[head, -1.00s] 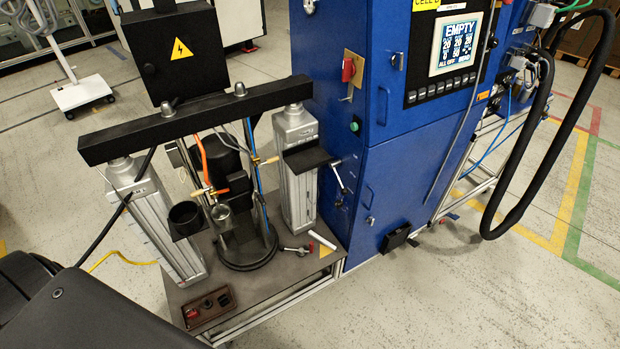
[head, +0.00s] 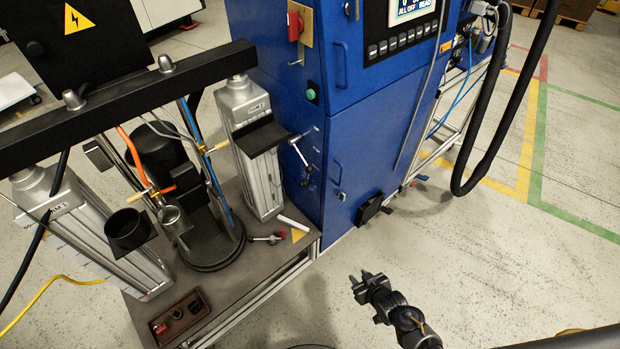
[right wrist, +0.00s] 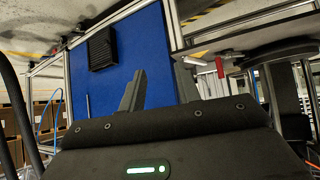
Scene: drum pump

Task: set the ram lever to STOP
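A small silver lever with a dark end (head: 303,160) sits on the side of the blue cabinet, beside the right-hand ram post (head: 262,165); I take it for the ram lever. Small markings near it are too small to read. My right gripper (head: 367,284) is in front of the cabinet, low and to the right of the lever, apart from it. In the right wrist view its two fingers (right wrist: 160,90) stand apart with nothing between them. The lever cannot be made out surely in that view. My left gripper is not in view.
A red switch (head: 295,26) and a green button (head: 311,94) are higher on the cabinet. Thick black hoses (head: 493,125) hang at right. Floor before the cabinet is clear.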

